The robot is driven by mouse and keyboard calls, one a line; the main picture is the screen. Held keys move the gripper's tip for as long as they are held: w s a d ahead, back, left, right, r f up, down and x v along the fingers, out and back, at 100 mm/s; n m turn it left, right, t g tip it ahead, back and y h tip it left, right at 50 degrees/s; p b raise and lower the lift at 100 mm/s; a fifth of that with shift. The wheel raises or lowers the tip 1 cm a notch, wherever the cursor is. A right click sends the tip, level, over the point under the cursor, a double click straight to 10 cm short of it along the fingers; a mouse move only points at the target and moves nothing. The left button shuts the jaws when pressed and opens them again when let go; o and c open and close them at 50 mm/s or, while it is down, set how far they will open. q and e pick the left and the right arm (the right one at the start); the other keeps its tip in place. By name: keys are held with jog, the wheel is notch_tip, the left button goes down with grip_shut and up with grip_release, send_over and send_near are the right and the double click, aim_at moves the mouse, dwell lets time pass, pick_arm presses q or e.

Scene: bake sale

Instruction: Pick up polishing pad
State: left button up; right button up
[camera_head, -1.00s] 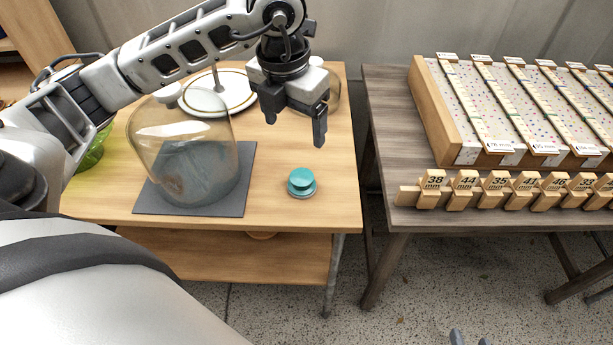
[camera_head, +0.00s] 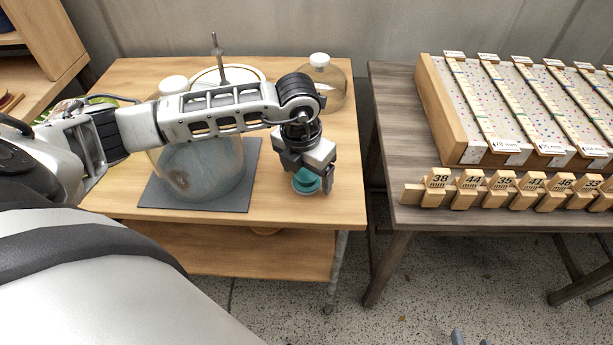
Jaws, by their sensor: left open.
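The polishing pad looks to be the small round teal thing (camera_head: 305,182) with a grey base on the wooden cart top, near its front right. My left gripper (camera_head: 312,190) is open and right over it, pointing down. One finger shows at the pad's right side; the other finger is hidden. The gripper hides the upper part of the pad, and I cannot tell whether it touches. Of my right gripper, only small grey tips (camera_head: 468,338) that may belong to it show at the bottom edge.
A large glass dome (camera_head: 205,175) stands on a dark grey mat (camera_head: 242,190) left of the pad. A smaller glass dome (camera_head: 328,85) and a white plate (camera_head: 208,78) stand behind. A grey table (camera_head: 400,135) with numbered wooden blocks (camera_head: 470,188) is at the right, across a gap.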

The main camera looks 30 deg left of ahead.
aim_at(308, 172)
pick_arm(q)
jog(key=shift+f, duration=0.25)
jog(key=c, duration=1.1)
jog(key=shift+o, duration=0.2)
jog(key=shift+r, duration=0.1)
jog(key=shift+w+r, duration=0.1)
jog(key=shift+r, duration=0.35)
notch_tip(308, 172, up, 2)
jog(key=shift+r, duration=0.2)
jog(key=s+d+r, duration=0.9)
jog(key=s, duration=0.1)
jog(key=shift+s+d+r+b, duration=0.2)
jog(key=shift+d+r+b, duration=0.05)
jog(key=shift+r+b, duration=0.05)
